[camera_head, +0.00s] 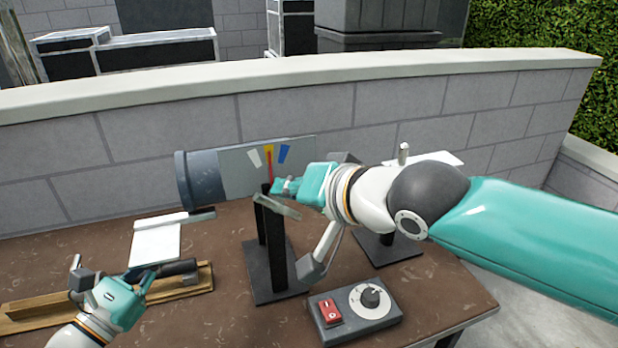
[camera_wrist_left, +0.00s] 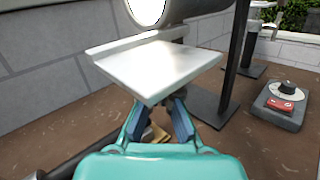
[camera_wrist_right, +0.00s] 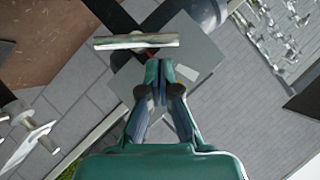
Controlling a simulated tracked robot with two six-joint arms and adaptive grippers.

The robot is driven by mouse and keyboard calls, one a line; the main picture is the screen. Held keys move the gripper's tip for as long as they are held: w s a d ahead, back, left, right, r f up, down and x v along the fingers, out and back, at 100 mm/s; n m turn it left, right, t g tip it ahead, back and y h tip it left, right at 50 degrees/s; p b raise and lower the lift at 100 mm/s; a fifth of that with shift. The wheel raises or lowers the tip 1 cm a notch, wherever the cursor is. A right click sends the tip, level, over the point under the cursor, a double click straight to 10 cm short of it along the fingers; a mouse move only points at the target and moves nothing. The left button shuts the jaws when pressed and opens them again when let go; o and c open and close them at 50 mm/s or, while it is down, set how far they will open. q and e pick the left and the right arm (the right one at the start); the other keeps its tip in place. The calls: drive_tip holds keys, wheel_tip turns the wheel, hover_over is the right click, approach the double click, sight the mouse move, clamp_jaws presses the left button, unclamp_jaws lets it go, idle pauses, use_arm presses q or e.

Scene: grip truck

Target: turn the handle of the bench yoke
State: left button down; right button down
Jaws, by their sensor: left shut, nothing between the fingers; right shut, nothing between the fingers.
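The bench yoke seems to be the grey cylinder (camera_head: 203,180) with a grey dial plate (camera_head: 236,177), a red needle (camera_head: 268,165) and white, yellow and blue marks, above a black stand (camera_head: 275,265). A pale metal bar, apparently the handle (camera_head: 277,207), is in front of it, tilted; it also shows in the right wrist view (camera_wrist_right: 137,41). My right gripper (camera_head: 280,187) is shut and empty, close to the bar; contact cannot be told. My left gripper (camera_head: 148,284) is shut and empty, low at the left, below a white plate (camera_head: 157,243). Its tips are partly hidden.
A control box (camera_head: 355,312) with a red switch and a dial is at the front right. A wooden board (camera_head: 195,282) with a dark rod lies at the left. A second white plate (camera_head: 440,158) is beyond my right arm. A block wall (camera_head: 110,150) runs behind.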

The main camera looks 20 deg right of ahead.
drive_tip(key=shift+w+a+f, duration=0.15)
drive_tip(key=shift+a+f, duration=0.3)
drive_tip(key=shift+f, duration=0.05)
drive_tip(key=shift+a, duration=0.1)
drive_tip(key=shift+a+f+n+h, duration=0.1)
drive_tip(key=shift+a+n+h, duration=0.05)
drive_tip(key=shift+n+h, duration=0.3)
drive_tip(key=shift+a+n+h, duration=0.1)
drive_tip(key=shift+n+h, duration=0.25)
drive_tip(key=shift+n, duration=0.1)
